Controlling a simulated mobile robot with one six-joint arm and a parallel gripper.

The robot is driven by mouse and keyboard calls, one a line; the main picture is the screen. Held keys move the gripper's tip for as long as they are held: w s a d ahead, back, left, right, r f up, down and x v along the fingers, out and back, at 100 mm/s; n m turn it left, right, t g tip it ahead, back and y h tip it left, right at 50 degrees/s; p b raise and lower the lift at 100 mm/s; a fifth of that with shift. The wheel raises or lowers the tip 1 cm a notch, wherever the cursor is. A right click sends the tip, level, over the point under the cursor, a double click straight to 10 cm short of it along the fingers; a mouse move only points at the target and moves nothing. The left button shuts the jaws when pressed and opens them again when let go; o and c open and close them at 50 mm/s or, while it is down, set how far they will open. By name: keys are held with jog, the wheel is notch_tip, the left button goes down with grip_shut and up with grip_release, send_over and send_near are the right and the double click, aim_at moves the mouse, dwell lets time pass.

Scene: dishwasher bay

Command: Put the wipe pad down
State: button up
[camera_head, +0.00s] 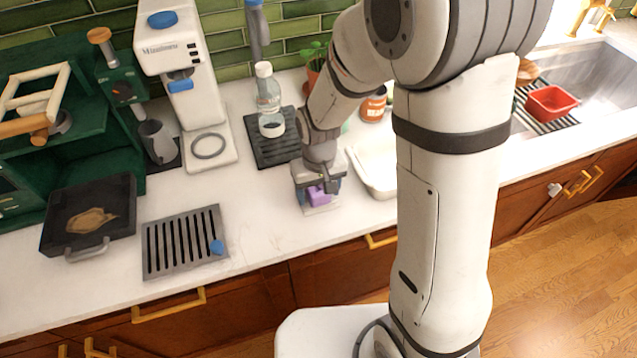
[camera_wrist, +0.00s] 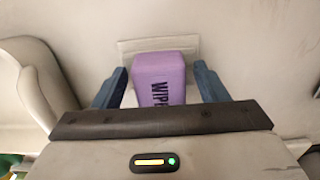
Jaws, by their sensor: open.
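The wipe pad (camera_wrist: 162,78) is a purple block with dark "WIPE" lettering. In the wrist view it sits between the two blue fingers of my gripper (camera_wrist: 163,85), with a gap on each side. My gripper is open around it. Beneath or behind the pad is a pale flat rectangle (camera_wrist: 187,45) on the white counter. In the head view the wipe pad (camera_head: 317,195) shows purple under my gripper (camera_head: 318,188), low at the counter. My gripper hides part of the pad there, and its exact contact with the surface below is hard to see.
A white basin (camera_head: 375,170) stands close to the right of my gripper. A dark mat (camera_head: 262,150) with a clear bottle (camera_head: 268,95) lies behind left. A slotted metal drip tray (camera_head: 183,243) and a white coffee machine (camera_head: 190,85) are farther left. Counter (camera_head: 262,215) between is clear.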

aim_at(319, 189)
notch_tip(319, 189, up, 11)
jog(key=s+d+r+m+t, duration=0.3)
jog(key=s+d+r, duration=0.4)
jog(key=s+d, duration=0.5)
jog(key=shift+r+b, duration=0.2)
jog(key=shift+b, duration=0.1)
jog(key=shift+c, duration=0.5)
